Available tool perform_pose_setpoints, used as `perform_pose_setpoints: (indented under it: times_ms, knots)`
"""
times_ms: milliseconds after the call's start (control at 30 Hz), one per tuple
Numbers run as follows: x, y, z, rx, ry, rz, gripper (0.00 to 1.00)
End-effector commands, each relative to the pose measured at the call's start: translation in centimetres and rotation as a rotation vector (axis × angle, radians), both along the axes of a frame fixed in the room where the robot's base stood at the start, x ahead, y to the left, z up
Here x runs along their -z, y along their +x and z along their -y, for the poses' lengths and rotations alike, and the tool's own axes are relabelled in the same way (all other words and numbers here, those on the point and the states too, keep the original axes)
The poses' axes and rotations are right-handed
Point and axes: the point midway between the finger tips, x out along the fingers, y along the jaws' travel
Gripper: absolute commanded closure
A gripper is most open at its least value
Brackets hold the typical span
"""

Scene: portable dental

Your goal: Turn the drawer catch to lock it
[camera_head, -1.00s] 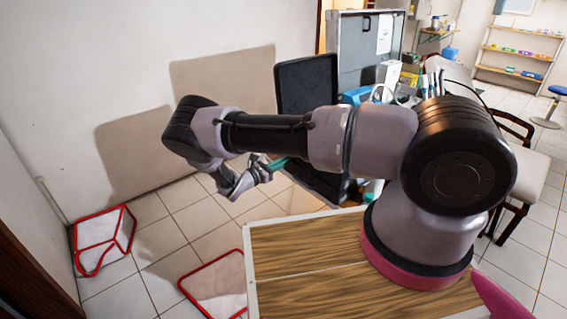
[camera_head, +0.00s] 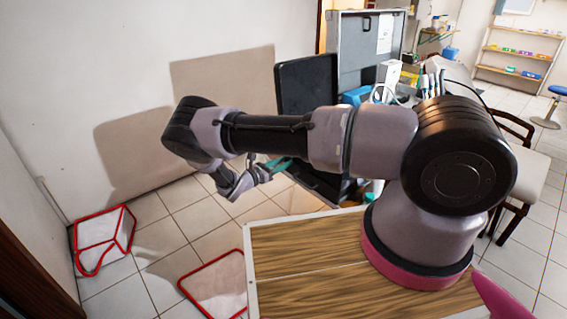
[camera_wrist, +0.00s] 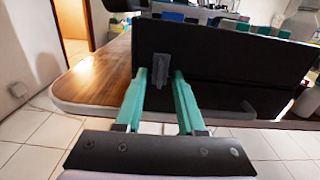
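The drawer catch (camera_wrist: 161,70) is a small grey upright piece on the dark front panel (camera_wrist: 215,65) in the wrist view. My gripper (camera_wrist: 160,75) has two teal fingers standing apart, one on each side of the catch. The fingertips are close to the panel, and I cannot tell whether either touches the catch. In the head view my gripper (camera_head: 275,165) is partly hidden by my own wrist and the catch cannot be seen.
A wooden table edge (camera_wrist: 95,80) runs beside and under the panel. In the head view an open grey case (camera_head: 355,45) and a dark monitor (camera_head: 306,85) stand behind my arm. A red-edged white container (camera_head: 103,240) is on the tiled floor at left.

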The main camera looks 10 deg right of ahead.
Motion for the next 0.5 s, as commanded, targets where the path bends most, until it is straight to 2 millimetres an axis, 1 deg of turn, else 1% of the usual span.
perform_pose_setpoints:
  times_ms: [300, 367, 467, 500]
  knots:
    - [-0.1, -0.1, -0.1, 0.001, -0.001, 0.003, 0.62]
    - [-0.1, -0.3, -0.6, 0.0, -0.001, 0.003, 0.62]
    - [-0.1, -1.0, -1.9, -0.001, 0.001, 0.004, 0.62]
    - [-0.1, -1.4, -2.6, -0.002, 0.002, 0.003, 0.62]
